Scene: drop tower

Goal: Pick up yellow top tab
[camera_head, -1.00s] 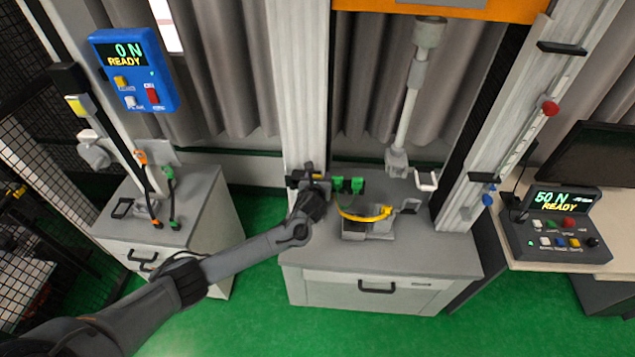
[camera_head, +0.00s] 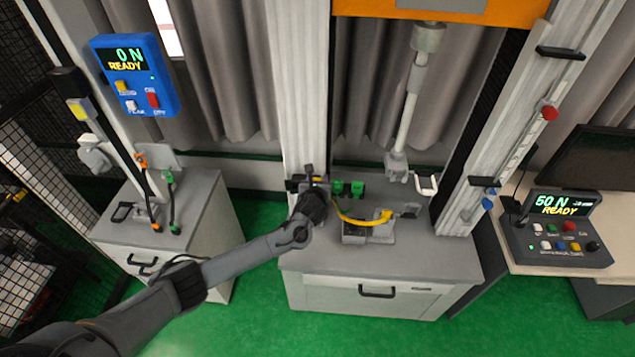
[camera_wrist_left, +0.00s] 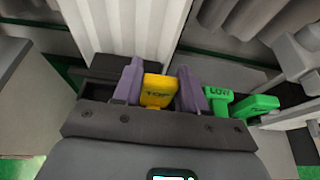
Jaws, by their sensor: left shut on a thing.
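The yellow top tab (camera_wrist_left: 158,91), with dark lettering on its face, stands between the two purple fingers of my left gripper (camera_wrist_left: 159,88) in the left wrist view. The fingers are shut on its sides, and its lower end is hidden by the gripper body. In the head view my left gripper (camera_head: 316,182) is at the back left of the middle bench, beside the pale column. Only a small bit of yellow shows there. My right gripper is in neither view.
Two green tabs (camera_wrist_left: 217,101) stand close to the right of my left gripper; one reads LOW. A yellow strap (camera_head: 358,219) arches over a grey block on the bench (camera_head: 430,257). A hanging rod (camera_head: 408,110) is behind. The bench front is clear.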

